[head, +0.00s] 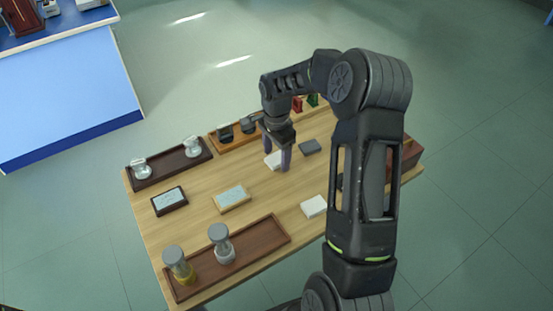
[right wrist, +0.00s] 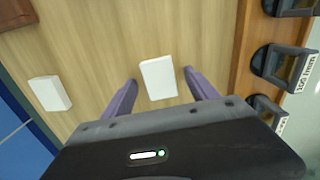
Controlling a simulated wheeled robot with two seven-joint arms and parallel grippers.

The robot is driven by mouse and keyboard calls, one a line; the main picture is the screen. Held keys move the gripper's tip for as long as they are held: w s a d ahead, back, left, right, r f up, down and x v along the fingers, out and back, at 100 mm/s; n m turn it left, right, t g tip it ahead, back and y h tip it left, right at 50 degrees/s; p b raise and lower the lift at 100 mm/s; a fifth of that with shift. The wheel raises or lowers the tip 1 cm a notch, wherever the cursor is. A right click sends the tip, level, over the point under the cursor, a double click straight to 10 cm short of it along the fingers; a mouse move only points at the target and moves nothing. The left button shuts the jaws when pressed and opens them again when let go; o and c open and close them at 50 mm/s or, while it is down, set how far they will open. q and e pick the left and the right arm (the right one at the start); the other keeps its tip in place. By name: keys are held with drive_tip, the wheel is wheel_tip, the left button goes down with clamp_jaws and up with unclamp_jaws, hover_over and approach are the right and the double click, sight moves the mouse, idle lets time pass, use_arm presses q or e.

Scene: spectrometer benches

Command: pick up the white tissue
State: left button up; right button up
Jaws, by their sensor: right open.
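A small white rectangular piece (head: 272,160), which looks like the white tissue, lies on the wooden table under my right gripper (head: 276,157). In the right wrist view the white piece (right wrist: 158,78) lies between the two purple fingertips of the right gripper (right wrist: 160,80), with a gap on both sides. The right gripper is open and points down; its fingers partly hide the piece in the head view. A second white piece (head: 314,206) lies nearer the front right of the table, and it also shows at left in the right wrist view (right wrist: 49,93). My left gripper is not in view.
A wooden tray (head: 218,149) with black holders stands just behind. A dark grey pad (head: 311,147) lies close to the right. Two framed cards (head: 169,201) (head: 232,199) lie left. A brown tray (head: 270,236) with two jars is in front. My right arm hides the table's right part.

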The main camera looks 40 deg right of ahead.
sight(277, 158)
drive_tip(key=shift+c, duration=0.5)
drive_tip(key=c, duration=1.3)
wheel_tip(277, 158, up, 10)
drive_tip(key=shift+b, duration=0.5)
